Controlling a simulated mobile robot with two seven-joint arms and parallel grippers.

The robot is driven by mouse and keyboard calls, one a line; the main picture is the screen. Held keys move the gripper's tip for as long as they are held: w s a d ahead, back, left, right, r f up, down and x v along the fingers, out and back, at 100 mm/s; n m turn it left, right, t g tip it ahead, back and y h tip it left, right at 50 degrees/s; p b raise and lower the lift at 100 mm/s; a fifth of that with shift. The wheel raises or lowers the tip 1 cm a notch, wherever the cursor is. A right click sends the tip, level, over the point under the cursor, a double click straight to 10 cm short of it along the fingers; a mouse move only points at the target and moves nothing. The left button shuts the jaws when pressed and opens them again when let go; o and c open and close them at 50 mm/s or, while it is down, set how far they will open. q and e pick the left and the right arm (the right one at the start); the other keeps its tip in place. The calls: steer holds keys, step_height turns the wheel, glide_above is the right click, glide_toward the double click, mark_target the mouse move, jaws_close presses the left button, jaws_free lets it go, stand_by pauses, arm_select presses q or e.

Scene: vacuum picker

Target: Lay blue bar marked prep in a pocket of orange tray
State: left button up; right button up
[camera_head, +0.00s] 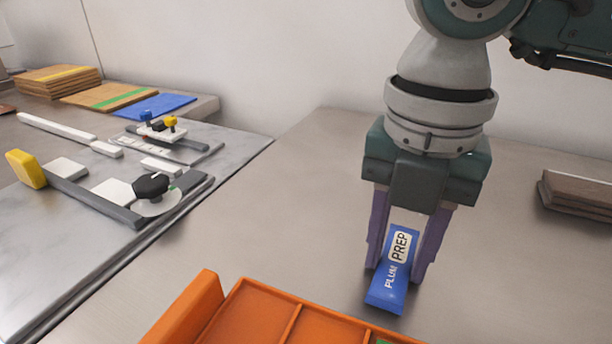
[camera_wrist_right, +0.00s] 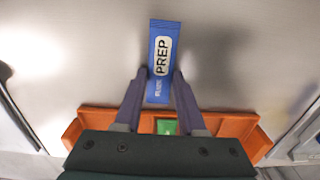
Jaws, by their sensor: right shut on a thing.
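The blue bar (camera_head: 393,279) has a white label reading PREP and the word PLUM below it. My right gripper (camera_head: 398,268) is shut on the bar, with a purple finger on each side. The bar shows tilted, its label facing the head camera; its exact height above the table is hard to tell. The right wrist view also shows the bar (camera_wrist_right: 160,60) between the fingertips (camera_wrist_right: 160,75). The orange tray (camera_head: 205,300) is at the bottom of the head view, nearer than the bar, cut off by the frame. The tray also shows in the right wrist view (camera_wrist_right: 240,127). My left gripper is not in view.
A green item (camera_wrist_right: 167,127) lies in the tray. A metal bench (camera_head: 50,235) at left holds a grey fixture with a black knob (camera_head: 151,186), and boards (camera_head: 58,80) lie behind. Brown slabs (camera_head: 578,193) lie at right. The table between is clear.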

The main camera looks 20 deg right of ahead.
jaws_close()
step_height(320, 180, up, 19)
steer(key=p, duration=0.4)
step_height(320, 180, up, 6)
steer(key=n+p, duration=0.5)
steer(key=n, duration=0.5)
glide_above(395, 263)
step_height(395, 263, up, 16)
steer(key=w+a+m+p, duration=0.2)
steer(key=m+p, duration=1.3)
steer(key=m, duration=2.1)
steer(key=s+r+p, duration=0.3)
steer(key=r+p, duration=1.4)
steer(key=p, duration=0.2)
steer(key=s+r+p, duration=0.2)
steer(key=r+p, duration=1.5)
steer(key=p, duration=0.1)
steer(key=shift+s+r+p, duration=0.4)
